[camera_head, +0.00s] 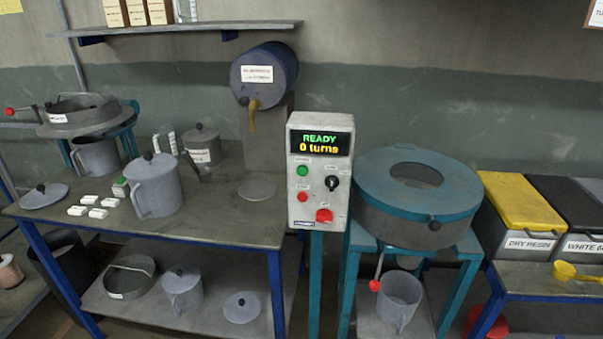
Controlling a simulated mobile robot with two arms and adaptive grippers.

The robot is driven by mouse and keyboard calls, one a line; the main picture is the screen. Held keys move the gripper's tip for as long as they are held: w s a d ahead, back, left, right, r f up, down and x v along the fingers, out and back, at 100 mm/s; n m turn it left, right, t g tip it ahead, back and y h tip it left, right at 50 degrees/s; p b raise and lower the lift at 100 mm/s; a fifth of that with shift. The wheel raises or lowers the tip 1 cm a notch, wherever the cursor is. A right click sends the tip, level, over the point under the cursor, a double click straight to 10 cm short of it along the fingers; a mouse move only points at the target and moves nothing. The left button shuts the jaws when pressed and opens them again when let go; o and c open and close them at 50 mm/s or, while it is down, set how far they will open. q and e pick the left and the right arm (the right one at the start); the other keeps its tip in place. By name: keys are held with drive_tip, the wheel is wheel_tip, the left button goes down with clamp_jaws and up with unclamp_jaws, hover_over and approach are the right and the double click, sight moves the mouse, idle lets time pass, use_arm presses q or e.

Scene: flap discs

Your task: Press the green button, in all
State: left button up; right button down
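The green button (302,171) is on the upper left of the grey control box (317,211), below its dark display (320,144). The display reads "READY" in green and "0 turns" in yellow. A black knob (332,183) is right of the green button. A small red button (302,197) is below it, and a larger red button (324,215) is at the lower right. The box stands on a teal post. Neither of my grippers is in this view, and nothing touches or covers the green button.
A round teal-topped machine (456,184) stands close right of the box. A workbench (225,231) with grey jugs and lids is on the left. A blue-grey drum (268,72) is above it. Yellow-lidded (521,202) and black-lidded bins are at the far right.

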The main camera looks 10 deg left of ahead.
use_arm(q)
clamp_jaws()
drive_tip(key=shift+a, duration=0.1)
idle(1.1)
